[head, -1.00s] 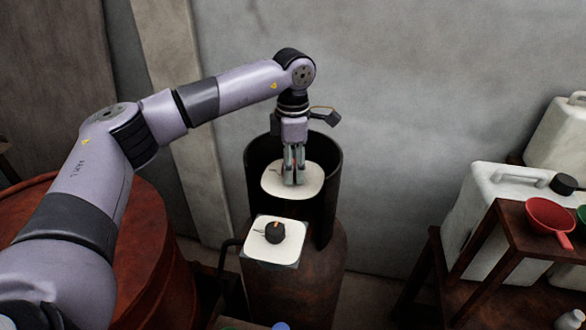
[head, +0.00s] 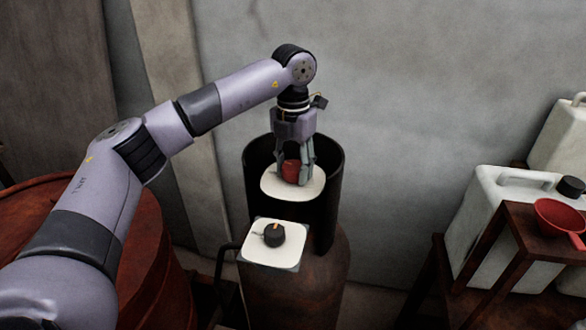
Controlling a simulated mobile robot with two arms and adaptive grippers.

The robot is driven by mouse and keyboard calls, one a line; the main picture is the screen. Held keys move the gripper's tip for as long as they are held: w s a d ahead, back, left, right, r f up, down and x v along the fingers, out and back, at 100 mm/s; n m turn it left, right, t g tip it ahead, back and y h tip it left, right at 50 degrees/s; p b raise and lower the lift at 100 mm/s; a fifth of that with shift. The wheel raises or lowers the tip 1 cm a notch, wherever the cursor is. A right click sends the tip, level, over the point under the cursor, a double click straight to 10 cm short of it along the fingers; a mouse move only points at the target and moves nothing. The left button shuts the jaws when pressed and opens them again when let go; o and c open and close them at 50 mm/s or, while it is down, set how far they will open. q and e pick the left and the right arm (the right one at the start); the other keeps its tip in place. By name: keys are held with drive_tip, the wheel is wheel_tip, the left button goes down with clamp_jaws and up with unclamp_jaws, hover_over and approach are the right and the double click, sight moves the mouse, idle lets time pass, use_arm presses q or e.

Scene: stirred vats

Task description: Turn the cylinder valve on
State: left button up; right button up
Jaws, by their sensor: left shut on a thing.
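The cylinder (head: 297,285) is a rusty dark body standing upright at the centre, with an open dark collar around its top. Inside the collar is a white plate (head: 272,188) with a red valve knob (head: 290,170) on it. My left gripper (head: 292,174) points down into the collar and is shut on the red knob, with its fingers on either side. The fingers hide part of the knob. My right gripper is not in view.
In front of the collar, a black knob (head: 274,235) with an orange mark sits on a white square panel (head: 289,252). A red drum (head: 150,270) stands left.

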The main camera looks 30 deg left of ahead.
sight(293, 165)
use_arm(q)
drive_tip(key=shift+n, duration=1.7)
drive_tip(key=shift+r+n+b, duration=0.1)
drive_tip(key=shift+n+b, duration=0.2)
drive_tip(key=o, duration=1.2)
wheel_tip(293, 165, up, 12)
drive_tip(key=shift+f, duration=0.1)
